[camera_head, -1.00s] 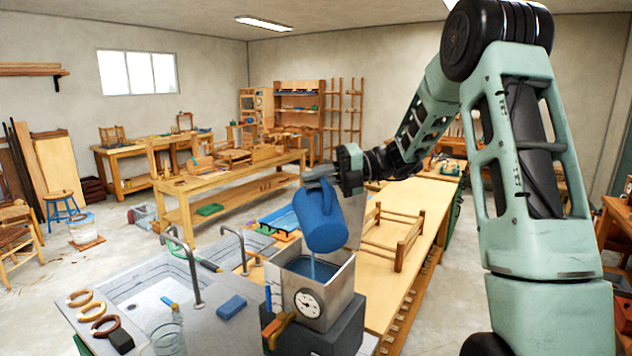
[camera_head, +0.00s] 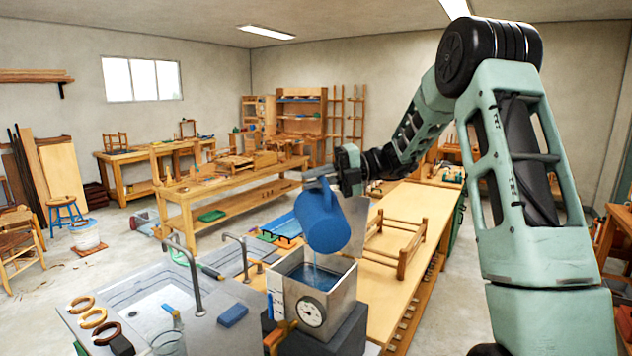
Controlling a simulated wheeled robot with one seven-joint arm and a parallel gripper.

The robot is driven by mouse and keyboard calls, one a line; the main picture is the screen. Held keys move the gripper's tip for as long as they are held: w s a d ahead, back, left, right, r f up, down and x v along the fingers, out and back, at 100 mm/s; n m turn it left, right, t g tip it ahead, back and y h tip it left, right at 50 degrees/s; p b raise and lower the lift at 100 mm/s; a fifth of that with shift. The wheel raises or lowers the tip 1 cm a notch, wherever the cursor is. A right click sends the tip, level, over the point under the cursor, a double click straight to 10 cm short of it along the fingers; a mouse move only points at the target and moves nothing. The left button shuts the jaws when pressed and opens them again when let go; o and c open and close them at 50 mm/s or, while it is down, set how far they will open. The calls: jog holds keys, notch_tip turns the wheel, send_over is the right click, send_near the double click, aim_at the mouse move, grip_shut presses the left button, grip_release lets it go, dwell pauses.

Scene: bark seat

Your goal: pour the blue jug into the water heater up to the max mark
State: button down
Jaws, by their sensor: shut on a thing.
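The blue jug (camera_head: 322,219) is tilted mouth-down above the water heater, and a thin blue stream (camera_head: 314,262) falls from it. My gripper (camera_head: 338,180) is shut on the jug's upper side, near its handle. The water heater (camera_head: 338,301) is a square, open-topped metal tank with a round dial on its front, standing on a dark block. Blue liquid (camera_head: 315,276) shows inside the tank, below the rim. I cannot make out a max mark in this view.
A sink (camera_head: 160,300) with two tall taps (camera_head: 187,265) lies to the left. A blue sponge (camera_head: 232,316), several rings (camera_head: 93,317) and a glass jar (camera_head: 168,342) are on its counter. A small wooden frame (camera_head: 398,245) stands on the bench at right.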

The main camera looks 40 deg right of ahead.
jog(key=shift+w+d+r+m+g, duration=0.1)
jog(key=shift+w+d+r+m, duration=0.2)
jog(key=shift+w, duration=0.25)
jog(key=shift+w+d+r+m+g, duration=0.15)
jog(key=shift+w+r+m, duration=0.1)
jog(key=shift+w+m, duration=0.25)
jog(key=shift+w+d+r+m+g, duration=0.1)
jog(key=shift+w+d+r+m, duration=0.2)
jog(key=shift+w, duration=0.35)
